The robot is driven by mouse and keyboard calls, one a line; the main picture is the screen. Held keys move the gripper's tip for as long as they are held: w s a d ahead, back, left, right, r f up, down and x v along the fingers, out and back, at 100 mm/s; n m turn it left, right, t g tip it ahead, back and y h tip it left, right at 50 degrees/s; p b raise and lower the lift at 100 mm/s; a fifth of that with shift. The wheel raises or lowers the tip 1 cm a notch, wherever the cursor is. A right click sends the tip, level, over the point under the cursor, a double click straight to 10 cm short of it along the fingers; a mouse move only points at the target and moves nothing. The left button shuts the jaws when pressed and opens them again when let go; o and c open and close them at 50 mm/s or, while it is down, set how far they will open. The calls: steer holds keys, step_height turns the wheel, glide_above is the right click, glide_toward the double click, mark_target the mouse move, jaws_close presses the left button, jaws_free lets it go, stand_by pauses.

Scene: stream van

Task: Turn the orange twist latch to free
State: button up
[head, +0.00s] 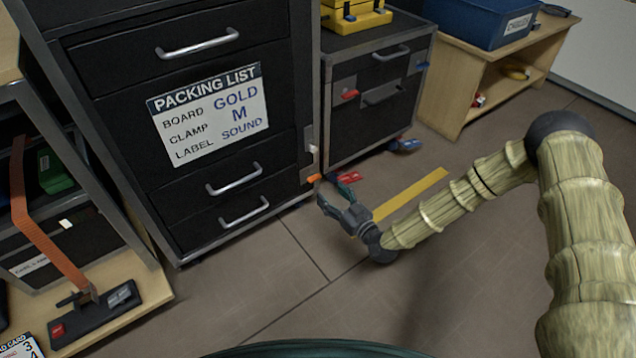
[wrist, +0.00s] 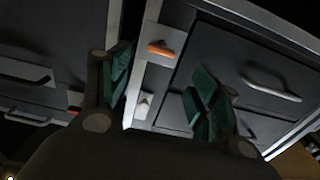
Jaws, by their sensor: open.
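The orange twist latch (head: 314,178) is low on the right front edge of the black drawer cabinet. In the wrist view the latch (wrist: 160,49) is a small orange bar on a pale plate, lying nearly crosswise to the plate's length. My gripper (head: 335,193) is low in front of the cabinet's right edge, just beside the latch. In the wrist view my gripper (wrist: 162,82) is open, with green-padded fingers apart and nothing between them. The latch shows beyond the fingertips, and I see no contact.
A white latch (head: 314,150) sits above the orange one on the same edge. A second black cabinet (head: 345,135) with a red latch (head: 350,95) stands to the right. Red and blue pieces show near its base. The floor (head: 290,290) in front is clear, with a yellow strip (head: 410,194).

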mark_target(317, 179)
steer(key=b+x, duration=0.3)
steer(key=x, duration=0.4)
steer(key=shift+w+a+f, duration=0.15)
steer(key=shift+w, duration=0.1)
steer(key=shift+w+a+b, duration=0.35)
steer(key=shift+w, duration=0.1)
steer(key=c, duration=1)
